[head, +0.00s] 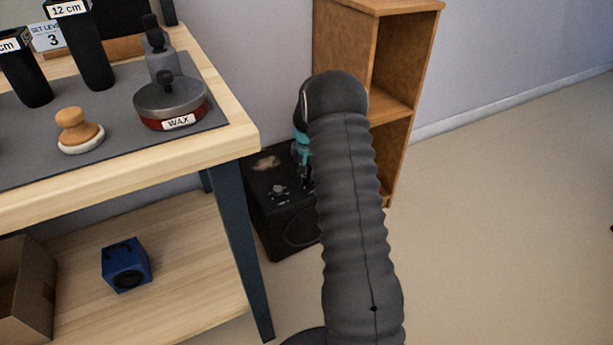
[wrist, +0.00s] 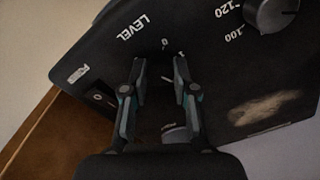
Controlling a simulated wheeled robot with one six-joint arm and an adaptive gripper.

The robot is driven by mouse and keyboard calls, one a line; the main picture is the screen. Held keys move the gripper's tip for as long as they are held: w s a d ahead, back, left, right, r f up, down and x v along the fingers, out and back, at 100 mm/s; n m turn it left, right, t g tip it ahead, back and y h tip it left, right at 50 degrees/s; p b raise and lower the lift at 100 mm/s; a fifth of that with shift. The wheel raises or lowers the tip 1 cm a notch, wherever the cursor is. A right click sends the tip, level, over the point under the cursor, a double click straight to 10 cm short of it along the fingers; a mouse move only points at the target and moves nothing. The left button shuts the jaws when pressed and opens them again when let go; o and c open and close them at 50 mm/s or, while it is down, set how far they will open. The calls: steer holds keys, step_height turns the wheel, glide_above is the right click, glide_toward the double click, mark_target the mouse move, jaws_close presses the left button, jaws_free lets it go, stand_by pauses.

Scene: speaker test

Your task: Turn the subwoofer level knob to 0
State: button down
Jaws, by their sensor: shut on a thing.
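The subwoofer (head: 270,215) is a black box on the floor between the bench and the wooden shelf. My gripper (head: 300,152) points down over its top, largely behind my arm in the head view. In the wrist view, my gripper (wrist: 159,68) straddles the spot just below the LEVEL label (wrist: 137,27), shut on the level knob. The knob is dark and mostly hidden between the fingers; I cannot read its setting. The scale marks 0 (wrist: 165,45) and 1 (wrist: 181,53) show just beyond the fingertips.
Another knob (wrist: 270,12), marked 100 and 120, sits at upper right in the wrist view. The bench (head: 235,145) stands close on the left, with a wax tin (head: 170,102) and a card reading SET LEVEL 3 (head: 47,38). The shelf (head: 390,105) stands behind; floor at right is clear.

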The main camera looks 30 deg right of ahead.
steer(key=n, duration=0.5)
steer(key=shift+n, duration=0.3)
steer(key=n, duration=0.5)
steer(key=shift+a+n, duration=0.1)
steer(key=shift+n, duration=0.2)
steer(key=n, duration=1)
steer(key=shift+p, duration=0.3)
steer(key=shift+n, duration=0.3)
steer(key=c, duration=0.9)
jaws_free()
